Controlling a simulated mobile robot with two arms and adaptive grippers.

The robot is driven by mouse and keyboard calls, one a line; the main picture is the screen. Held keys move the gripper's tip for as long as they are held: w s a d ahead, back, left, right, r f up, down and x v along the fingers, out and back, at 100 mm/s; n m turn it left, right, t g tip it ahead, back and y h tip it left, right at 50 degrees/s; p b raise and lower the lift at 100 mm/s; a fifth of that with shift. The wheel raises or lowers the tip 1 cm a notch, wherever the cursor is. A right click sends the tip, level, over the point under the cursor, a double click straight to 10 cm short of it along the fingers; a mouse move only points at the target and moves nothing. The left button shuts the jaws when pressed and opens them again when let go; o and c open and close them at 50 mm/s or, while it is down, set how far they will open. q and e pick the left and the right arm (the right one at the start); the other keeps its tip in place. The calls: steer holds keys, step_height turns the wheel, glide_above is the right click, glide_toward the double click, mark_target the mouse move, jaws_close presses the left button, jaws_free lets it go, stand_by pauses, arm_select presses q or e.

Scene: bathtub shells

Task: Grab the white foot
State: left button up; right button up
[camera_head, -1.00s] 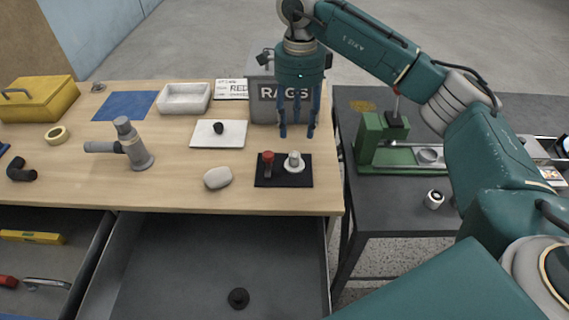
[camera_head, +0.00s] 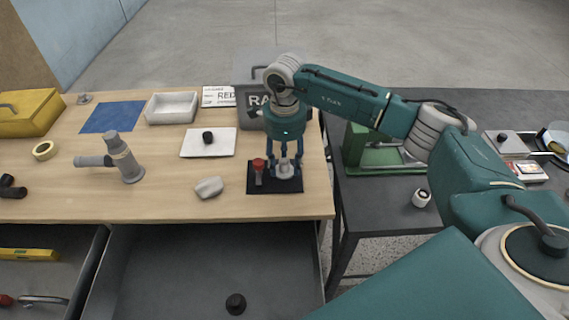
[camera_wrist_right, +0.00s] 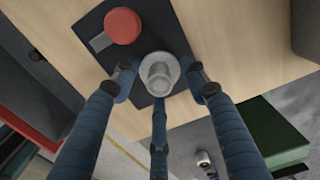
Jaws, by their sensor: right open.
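The white foot (camera_head: 287,171), a pale piece with a round flange, stands on a small black mat (camera_head: 265,189) near the right front of the wooden bench. A red-topped piece (camera_head: 258,166) stands just left of it. My right gripper (camera_head: 285,161), with blue fingers, is lowered over the white foot. In the right wrist view, the foot (camera_wrist_right: 158,72) sits between the open fingers of this gripper (camera_wrist_right: 160,88), with no clear contact seen. The fingers partly hide the foot in the head view. My left gripper is out of view.
A grey rag bin (camera_head: 250,105) stands behind my right gripper. A white plate (camera_head: 208,143) with a black knob and a pale grey lump (camera_head: 209,188) lie to the left. A green press (camera_head: 375,155) stands on the dark table at right. An open drawer (camera_head: 170,270) is below.

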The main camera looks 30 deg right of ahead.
steer(key=shift+f, duration=0.15)
steer(key=shift+c, duration=0.2)
jaws_close()
steer(key=shift+w, duration=0.1)
